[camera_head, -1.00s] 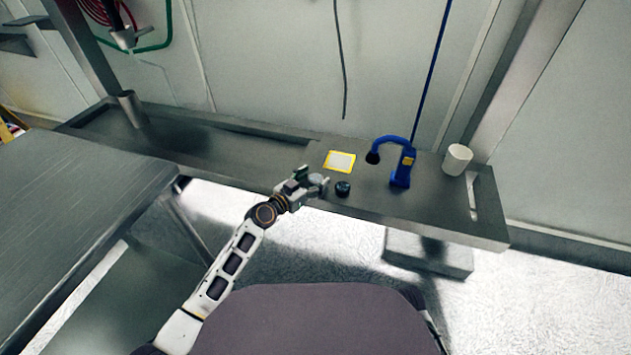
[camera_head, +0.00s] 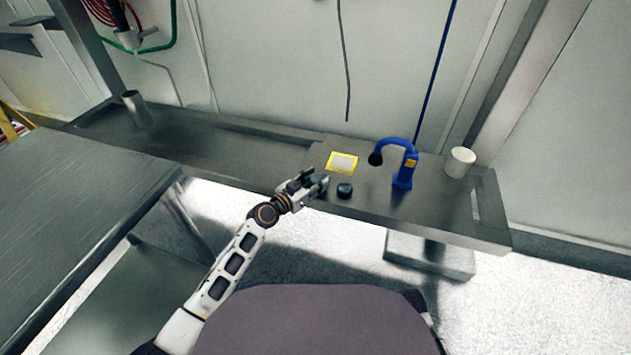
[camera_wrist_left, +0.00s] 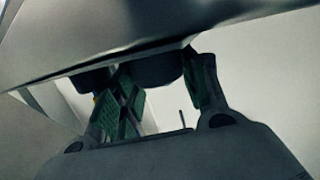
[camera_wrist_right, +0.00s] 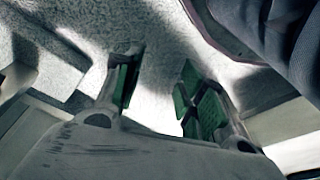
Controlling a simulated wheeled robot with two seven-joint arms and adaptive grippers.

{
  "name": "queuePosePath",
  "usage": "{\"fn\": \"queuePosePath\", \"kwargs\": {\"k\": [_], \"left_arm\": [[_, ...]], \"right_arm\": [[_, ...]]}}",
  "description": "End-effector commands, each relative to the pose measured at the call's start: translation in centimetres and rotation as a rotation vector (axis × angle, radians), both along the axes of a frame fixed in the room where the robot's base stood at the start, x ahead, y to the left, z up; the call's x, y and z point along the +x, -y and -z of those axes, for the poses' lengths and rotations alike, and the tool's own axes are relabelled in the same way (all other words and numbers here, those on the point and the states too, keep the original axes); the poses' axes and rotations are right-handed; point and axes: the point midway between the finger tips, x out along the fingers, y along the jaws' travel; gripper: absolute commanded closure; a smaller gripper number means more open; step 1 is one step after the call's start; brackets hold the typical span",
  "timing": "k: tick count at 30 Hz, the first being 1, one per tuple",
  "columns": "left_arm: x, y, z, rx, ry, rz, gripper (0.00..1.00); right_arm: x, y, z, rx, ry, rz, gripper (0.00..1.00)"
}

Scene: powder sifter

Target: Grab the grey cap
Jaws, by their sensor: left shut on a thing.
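My left gripper (camera_head: 316,181) is at the front edge of the metal shelf. In the left wrist view, a dark grey round piece (camera_wrist_left: 157,68) sits between its fingers. It looks like the grey cap, and the gripper is shut on it. In the head view the fingers mostly hide this piece. A separate dark round piece (camera_head: 344,190) stands on the shelf just right of the gripper, apart from it. My right gripper (camera_wrist_right: 160,88) is in its own wrist view only, with its fingers apart and nothing between them, above the floor.
A metal cup (camera_head: 136,107) stands at the far left. A metal table (camera_head: 80,210) is at the left. The shelf's left part is clear.

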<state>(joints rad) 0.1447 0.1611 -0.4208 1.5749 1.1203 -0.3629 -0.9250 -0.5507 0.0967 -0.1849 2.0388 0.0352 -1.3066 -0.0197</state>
Motion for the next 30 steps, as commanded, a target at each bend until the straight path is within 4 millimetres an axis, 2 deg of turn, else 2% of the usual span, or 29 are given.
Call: {"fn": "queuePosePath", "kwargs": {"k": [6,21,30], "left_arm": [[0.0,0.0,-2.0,0.001,0.003,0.000,0.76],[0.0,0.0,-6.5,0.000,0.003,0.001,0.76],[0.0,0.0,-8.8,0.000,0.003,0.002,0.76]], "right_arm": [[-0.5,0.3,0.8,-0.011,-0.020,0.000,0.60],[-0.5,1.4,6.7,-0.028,-0.002,0.013,0.60],[-0.9,2.1,9.1,-0.037,0.010,0.016,0.60]]}}
